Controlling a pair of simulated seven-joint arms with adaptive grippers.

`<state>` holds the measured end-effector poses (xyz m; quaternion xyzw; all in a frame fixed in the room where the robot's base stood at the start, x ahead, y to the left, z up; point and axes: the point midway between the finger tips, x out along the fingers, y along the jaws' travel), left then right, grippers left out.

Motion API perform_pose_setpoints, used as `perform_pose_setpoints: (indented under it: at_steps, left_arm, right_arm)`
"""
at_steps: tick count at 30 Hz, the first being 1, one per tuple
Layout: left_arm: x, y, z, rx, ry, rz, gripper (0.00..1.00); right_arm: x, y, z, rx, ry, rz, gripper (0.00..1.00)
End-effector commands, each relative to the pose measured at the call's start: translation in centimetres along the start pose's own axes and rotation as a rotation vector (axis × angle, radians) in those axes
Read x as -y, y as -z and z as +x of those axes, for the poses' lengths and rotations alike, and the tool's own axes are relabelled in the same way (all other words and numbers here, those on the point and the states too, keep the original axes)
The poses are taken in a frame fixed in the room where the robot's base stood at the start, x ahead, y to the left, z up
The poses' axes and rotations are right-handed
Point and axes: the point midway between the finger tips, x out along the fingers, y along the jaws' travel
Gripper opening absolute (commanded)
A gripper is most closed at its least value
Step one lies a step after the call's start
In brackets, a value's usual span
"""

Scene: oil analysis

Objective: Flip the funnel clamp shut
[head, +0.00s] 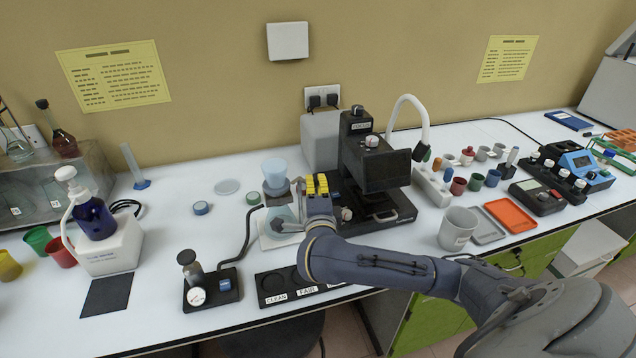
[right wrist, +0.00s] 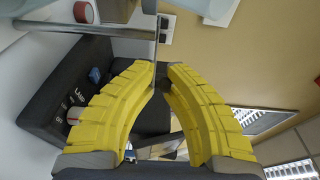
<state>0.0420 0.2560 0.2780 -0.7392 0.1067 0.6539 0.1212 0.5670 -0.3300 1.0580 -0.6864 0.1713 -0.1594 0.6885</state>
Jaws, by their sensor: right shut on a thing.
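The pale blue funnel cup (head: 274,167) stands upright on a glass flask (head: 282,222) over a light base plate, left of the dark machine. The grey funnel clamp (head: 274,188) is a band around the joint below the cup. My right gripper (head: 316,182) is just right of the clamp, its yellow fingers hiding part of that side. In the right wrist view its fingertips (right wrist: 161,74) come together on a small dark piece beside a thin metal rod (right wrist: 157,35). Whether the clamp is fully closed cannot be told. My left gripper is not in view.
The dark machine (head: 372,165) stands close to the right of my gripper. A gauge pump (head: 212,285) with a hose is at the front left, and a labelled dark tray (head: 275,288) lies in front.

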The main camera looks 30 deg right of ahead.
Motion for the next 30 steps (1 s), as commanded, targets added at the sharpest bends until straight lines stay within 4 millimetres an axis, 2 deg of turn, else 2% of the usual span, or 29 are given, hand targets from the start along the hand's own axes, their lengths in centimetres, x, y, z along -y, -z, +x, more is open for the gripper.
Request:
perform_pose_setpoints:
  at_steps: [1, 18, 30]
  left_arm:
    - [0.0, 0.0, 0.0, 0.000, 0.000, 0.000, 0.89]
    - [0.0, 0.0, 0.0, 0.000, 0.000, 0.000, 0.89]
    - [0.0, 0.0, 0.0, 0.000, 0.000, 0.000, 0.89]
  right_arm:
    - [1.1, -0.3, -0.1, -0.029, 0.024, 0.016, 0.00]
    - [1.0, -1.7, -1.1, -0.384, 0.024, 0.014, 0.00]
    - [1.0, -2.5, -1.3, -0.545, 0.025, 0.011, 0.00]
